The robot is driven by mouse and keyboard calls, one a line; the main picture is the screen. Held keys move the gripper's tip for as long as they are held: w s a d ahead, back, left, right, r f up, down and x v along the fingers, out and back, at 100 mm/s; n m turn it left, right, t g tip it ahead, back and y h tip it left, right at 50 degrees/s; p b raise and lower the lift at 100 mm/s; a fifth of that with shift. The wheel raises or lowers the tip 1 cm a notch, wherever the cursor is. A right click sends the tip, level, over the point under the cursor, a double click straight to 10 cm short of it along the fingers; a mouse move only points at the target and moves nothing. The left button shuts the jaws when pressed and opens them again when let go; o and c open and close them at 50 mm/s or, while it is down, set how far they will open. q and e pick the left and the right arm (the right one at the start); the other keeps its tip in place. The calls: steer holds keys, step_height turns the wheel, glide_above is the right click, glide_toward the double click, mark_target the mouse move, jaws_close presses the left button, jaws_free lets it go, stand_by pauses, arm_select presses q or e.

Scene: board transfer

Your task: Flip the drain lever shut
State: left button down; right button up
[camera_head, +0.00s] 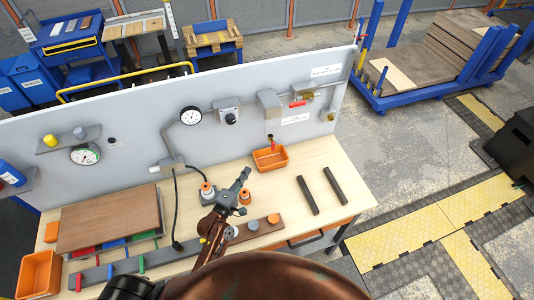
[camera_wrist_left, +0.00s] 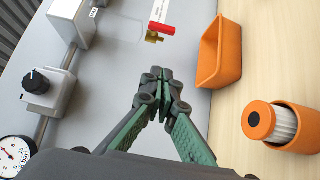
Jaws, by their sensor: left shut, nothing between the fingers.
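The drain lever (camera_head: 272,145) is a small red handle on a brass valve at the panel's lower part, above an orange bin. It also shows in the left wrist view (camera_wrist_left: 163,29), ahead of the fingers, with its red handle pointing toward the bin side. My left gripper (camera_head: 243,177) is over the table, left of and nearer than the lever. Its fingers (camera_wrist_left: 157,74) are shut and empty, apart from the lever. My right gripper is not in view.
The orange bin (camera_head: 283,164) stands below the lever. A second red-handled valve (camera_head: 298,104) is higher on the panel. An orange-capped part (camera_wrist_left: 260,119) stands on the table near my gripper. Two dark bars (camera_head: 308,196) lie to the right, with free table around them.

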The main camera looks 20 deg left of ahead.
arm_select(q)
steer(key=p, duration=0.2)
glide_toward(273, 146)
steer(key=w+a+f, duration=0.2)
steer(key=w+a, duration=0.2)
steer(key=w+d, duration=0.2)
steer(key=d, duration=0.1)
steer(key=shift+w+d+f+p, duration=0.1)
steer(key=shift+w+d+p, duration=0.25)
steer(key=shift+w, duration=0.05)
